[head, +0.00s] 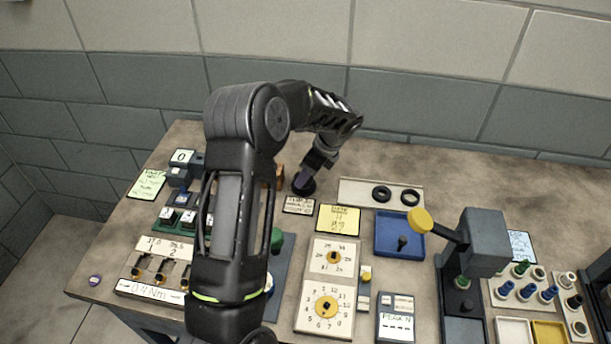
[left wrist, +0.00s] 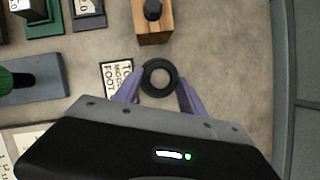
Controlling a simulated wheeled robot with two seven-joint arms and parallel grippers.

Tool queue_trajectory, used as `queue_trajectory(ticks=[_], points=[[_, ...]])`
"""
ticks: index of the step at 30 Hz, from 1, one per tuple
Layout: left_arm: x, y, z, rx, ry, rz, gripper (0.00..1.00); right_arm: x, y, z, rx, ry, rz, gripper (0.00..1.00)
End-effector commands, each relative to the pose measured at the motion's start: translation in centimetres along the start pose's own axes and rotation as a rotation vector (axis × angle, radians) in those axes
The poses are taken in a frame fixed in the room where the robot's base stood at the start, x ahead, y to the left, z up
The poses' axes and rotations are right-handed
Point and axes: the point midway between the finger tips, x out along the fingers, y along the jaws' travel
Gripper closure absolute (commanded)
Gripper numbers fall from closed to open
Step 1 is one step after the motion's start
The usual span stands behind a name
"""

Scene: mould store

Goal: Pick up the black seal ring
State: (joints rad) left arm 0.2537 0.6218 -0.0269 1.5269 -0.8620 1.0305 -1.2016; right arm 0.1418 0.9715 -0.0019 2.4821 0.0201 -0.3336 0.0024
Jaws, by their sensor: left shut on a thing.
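My left gripper (head: 306,177) reaches down over the back of the bench, left of the white tray. In the left wrist view its two purple fingers (left wrist: 160,78) are shut on a black seal ring (left wrist: 146,77), one on each side of it. The ring lies flat to the camera with its hole visible. In the head view this ring (head: 303,189) is a dark shape under the fingers, partly hidden by them. I cannot tell whether it touches the bench. Two more black rings (head: 381,193) lie in the white tray (head: 352,187). My right gripper is not in view.
A wooden block with a black knob (left wrist: 153,22) stands close to the ring. A label card (head: 298,205) and a yellow card (head: 338,218) lie in front. A blue tray (head: 388,247) and a press with a yellow-ended lever (head: 485,240) stand to the right.

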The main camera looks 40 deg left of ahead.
Motion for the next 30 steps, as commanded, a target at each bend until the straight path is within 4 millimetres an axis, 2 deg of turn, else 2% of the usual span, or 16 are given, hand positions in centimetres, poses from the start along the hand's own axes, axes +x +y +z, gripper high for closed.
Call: queue_trajectory(ticks=[5, 13, 18, 30], points=[[-1.7, -0.1, 0.7, -0.002, -0.001, -0.004, 0.96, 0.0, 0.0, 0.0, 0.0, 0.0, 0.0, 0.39], [-6.6, -0.1, 2.7, -0.003, -0.001, -0.005, 0.96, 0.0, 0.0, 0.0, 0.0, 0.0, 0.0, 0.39], [-8.6, -0.1, 3.6, -0.001, 0.0, -0.002, 0.96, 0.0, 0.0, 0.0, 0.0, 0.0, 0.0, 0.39], [-9.1, 0.0, 3.8, 0.0, 0.0, -0.001, 0.96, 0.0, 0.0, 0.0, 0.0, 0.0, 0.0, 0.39]])
